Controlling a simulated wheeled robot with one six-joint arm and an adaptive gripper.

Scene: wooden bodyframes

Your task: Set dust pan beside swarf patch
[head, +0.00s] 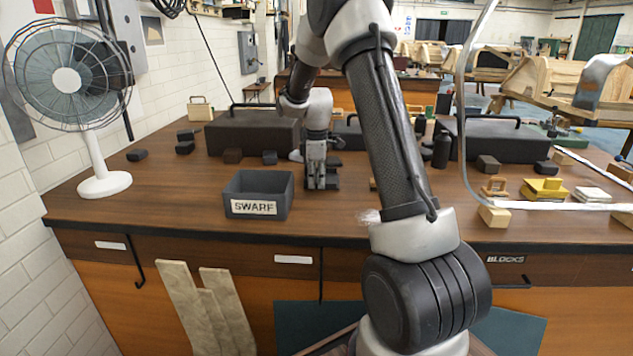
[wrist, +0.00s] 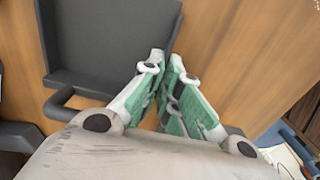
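A dark grey open box-like pan (head: 245,208) with a SWARF label stands on the bench, left of centre. I take it to be the dust pan; in the wrist view a dark pan (wrist: 95,42) with a loop handle fills the upper left. The swarf patch (head: 369,216) is a small pale scatter by the bench's front edge, partly hidden by my arm. My gripper (head: 321,186) is low over the bench, right of the pan. Its fingertips (wrist: 166,62) lie close together near the pan's side wall. Whether they touch or grip it is unclear.
A white fan (head: 104,185) stands at the left. Dark cases (head: 250,130) and small blocks (head: 270,157) line the back. Wooden blocks (head: 494,216) and a yellow piece (head: 545,190) lie at the right. The bench front between pan and swarf patch looks clear.

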